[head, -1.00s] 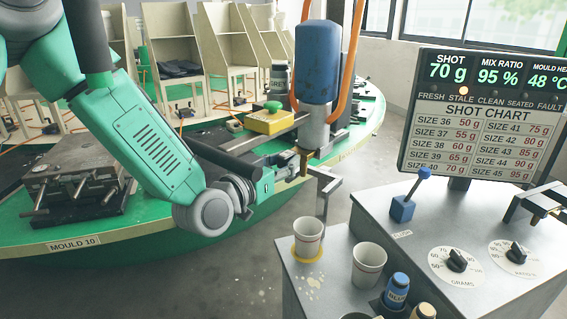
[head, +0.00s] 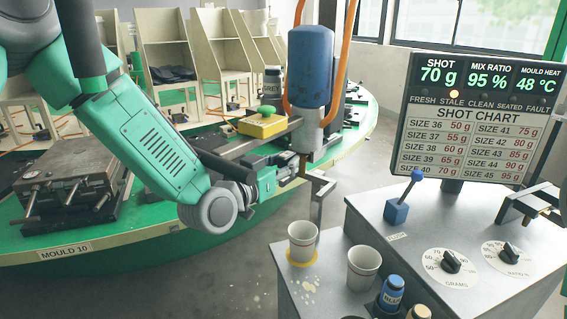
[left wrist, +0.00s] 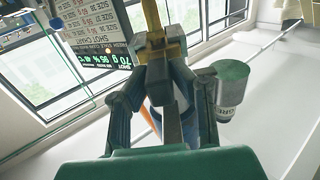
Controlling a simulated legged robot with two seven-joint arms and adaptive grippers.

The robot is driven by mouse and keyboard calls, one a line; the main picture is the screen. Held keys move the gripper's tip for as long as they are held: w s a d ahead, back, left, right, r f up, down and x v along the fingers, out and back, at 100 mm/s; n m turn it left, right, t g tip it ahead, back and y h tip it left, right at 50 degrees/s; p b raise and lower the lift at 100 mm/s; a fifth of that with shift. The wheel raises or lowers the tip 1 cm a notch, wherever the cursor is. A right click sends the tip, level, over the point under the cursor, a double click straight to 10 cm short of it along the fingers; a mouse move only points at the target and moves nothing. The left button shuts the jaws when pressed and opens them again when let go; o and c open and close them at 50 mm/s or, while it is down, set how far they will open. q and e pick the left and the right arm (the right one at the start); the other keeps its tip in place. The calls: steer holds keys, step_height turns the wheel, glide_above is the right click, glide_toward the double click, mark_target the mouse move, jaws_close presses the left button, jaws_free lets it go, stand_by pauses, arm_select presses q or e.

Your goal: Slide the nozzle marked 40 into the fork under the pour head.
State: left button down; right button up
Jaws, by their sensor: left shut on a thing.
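The blue pour head (head: 311,65) hangs at the centre of the head view, with a grey metal lower end. My left gripper (head: 291,170) is just below and left of that end. It is shut on a small brass-coloured nozzle (head: 302,164), which also shows between the fingertips in the left wrist view (left wrist: 157,42). I cannot read the nozzle's mark. The nozzle appears close under the pour head; the fork is too small and covered to make out, so I cannot tell if they touch. My right gripper is not in view.
A grey angled bracket (head: 323,186) stands just right of the gripper. Paper cups (head: 302,240) and bottles stand on the bench in front. The console (head: 420,235) with lever and dials is at the right. The carousel (head: 160,228) with a mould lies behind my arm.

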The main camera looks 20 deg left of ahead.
mark_target(280, 163)
arm_select(q)
steer(key=shift+w+r, duration=0.35)
steer(key=shift+d+r, duration=0.15)
stand_by(0.3)
steer(key=shift+s+f, duration=0.2)
steer(key=shift+s, duration=0.25)
steer(key=shift+s, duration=0.35)
steer(key=shift+s+a+f, duration=0.1)
steer(key=shift+s+a, duration=0.25)
steer(key=shift+s, duration=0.1)
steer(key=shift+s+a+f, duration=0.1)
steer(key=shift+s+a, duration=0.3)
steer(key=shift+s, duration=0.1)
steer(key=shift+d, duration=0.1)
steer(key=shift+x, duration=1.5)
stand_by(0.8)
steer(key=shift+w+r, duration=0.25)
steer(key=shift+w, duration=0.05)
